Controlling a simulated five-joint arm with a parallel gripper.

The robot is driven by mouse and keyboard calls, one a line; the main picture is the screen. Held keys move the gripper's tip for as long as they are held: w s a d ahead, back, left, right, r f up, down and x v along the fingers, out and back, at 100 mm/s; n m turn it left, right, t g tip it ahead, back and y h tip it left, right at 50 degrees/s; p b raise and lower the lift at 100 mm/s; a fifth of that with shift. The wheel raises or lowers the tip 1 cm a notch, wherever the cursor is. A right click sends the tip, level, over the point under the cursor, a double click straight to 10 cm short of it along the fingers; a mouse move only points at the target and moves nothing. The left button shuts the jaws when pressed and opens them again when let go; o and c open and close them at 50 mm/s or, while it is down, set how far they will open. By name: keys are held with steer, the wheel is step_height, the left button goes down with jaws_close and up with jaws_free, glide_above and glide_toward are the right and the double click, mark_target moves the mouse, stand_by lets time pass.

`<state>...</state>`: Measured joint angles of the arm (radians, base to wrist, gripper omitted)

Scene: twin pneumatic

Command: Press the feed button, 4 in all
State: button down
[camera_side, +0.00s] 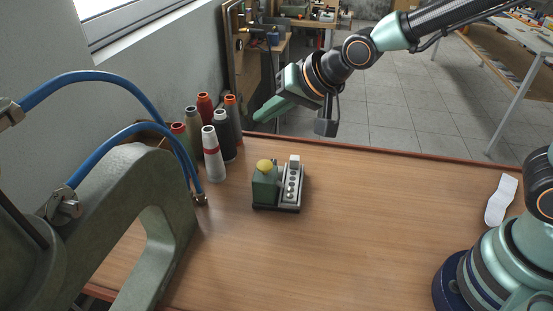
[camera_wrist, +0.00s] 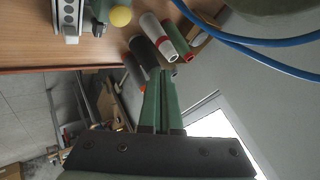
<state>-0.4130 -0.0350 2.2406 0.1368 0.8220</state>
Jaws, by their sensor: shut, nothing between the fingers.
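A small green box (camera_side: 265,190) with a yellow domed button (camera_side: 264,166) on top stands on the wooden table. Beside it, on the same dark base, is a grey strip (camera_side: 291,188) with several round parts in a row and a pale block at its far end. The yellow button also shows at the top of the wrist view (camera_wrist: 120,16), with the grey strip (camera_wrist: 70,14) to its left. My gripper (camera_side: 257,117) is shut and empty. In the side view it appears above the button in the picture, apart from it, pointing left and slightly down.
Several thread cones (camera_side: 212,153) stand close together left of the box, below and left of my gripper in the picture. A large green machine frame (camera_side: 165,210) with blue hoses (camera_side: 130,132) fills the left. A white slip (camera_side: 501,200) lies at the right. The middle table is clear.

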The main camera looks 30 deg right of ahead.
glide_toward(262, 163)
steer(key=shift+w+a+f, duration=0.4)
steer(key=shift+w+f, duration=0.05)
steer(key=shift+w, duration=0.35)
steer(key=shift+w+a+f, duration=0.4)
steer(key=shift+w+f, duration=0.05)
steer(key=shift+w, duration=0.35)
steer(key=shift+w+a+f, duration=0.4)
steer(key=shift+w+f, duration=0.05)
steer(key=shift+w, duration=0.4)
stand_by(0.3)
steer(key=shift+f, duration=0.4)
steer(key=shift+f, duration=0.9)
stand_by(1.2)
steer(key=shift+r, duration=1.3)
steer(key=shift+r, duration=2.55)
